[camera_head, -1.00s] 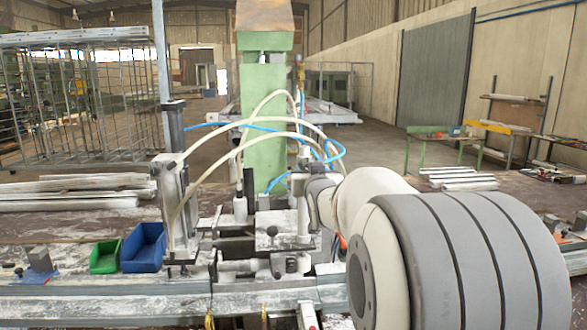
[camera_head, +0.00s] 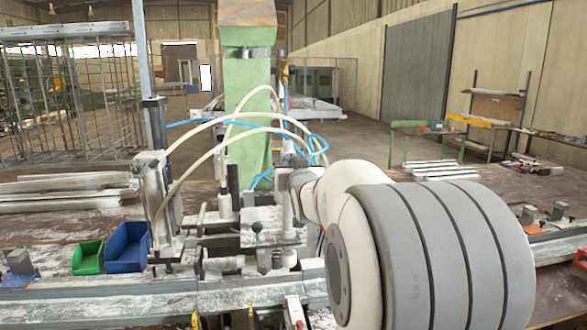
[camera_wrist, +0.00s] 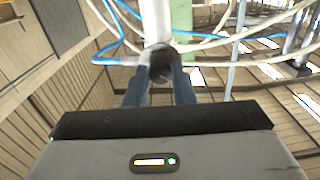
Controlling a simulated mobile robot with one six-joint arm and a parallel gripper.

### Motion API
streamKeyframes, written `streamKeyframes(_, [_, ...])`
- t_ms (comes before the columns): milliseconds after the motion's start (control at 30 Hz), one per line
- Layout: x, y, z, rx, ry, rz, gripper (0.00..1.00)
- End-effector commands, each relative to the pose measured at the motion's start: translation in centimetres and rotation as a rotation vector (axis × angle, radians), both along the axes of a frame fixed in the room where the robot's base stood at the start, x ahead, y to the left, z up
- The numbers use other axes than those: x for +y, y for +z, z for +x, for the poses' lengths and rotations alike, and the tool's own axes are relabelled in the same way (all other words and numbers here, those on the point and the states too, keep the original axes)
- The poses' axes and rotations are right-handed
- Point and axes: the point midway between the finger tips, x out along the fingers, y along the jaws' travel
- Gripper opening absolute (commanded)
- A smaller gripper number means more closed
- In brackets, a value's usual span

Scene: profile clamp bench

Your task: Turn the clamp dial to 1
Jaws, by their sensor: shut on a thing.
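In the wrist view a dark round knob (camera_wrist: 160,64), which looks like the clamp dial, sits at the end of a pale cylinder (camera_wrist: 155,20). My gripper (camera_wrist: 158,82) has one finger on each side of the knob and is shut on it. The fingers hide its sides, and no numbers or pointer can be read. In the head view the clamp machine (camera_head: 258,228) stands on the bench in front of a green column (camera_head: 248,110). My arm reaches in from the right; the fingers and dial cannot be made out there.
Pale hoses (camera_head: 205,158) and blue hoses (camera_head: 318,145) arch over the clamp, close to my wrist. A blue bin (camera_head: 126,250) and a green bin (camera_head: 88,258) stand left of it. A metal profile (camera_head: 80,308) runs along the bench front.

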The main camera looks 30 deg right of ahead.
Motion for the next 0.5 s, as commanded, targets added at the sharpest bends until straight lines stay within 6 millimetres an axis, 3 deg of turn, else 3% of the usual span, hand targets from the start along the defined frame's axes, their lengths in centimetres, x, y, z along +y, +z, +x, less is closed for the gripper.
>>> streamKeyframes(500, [-0.01,-0.08,0.01,0.033,0.0,-0.106,0.0])
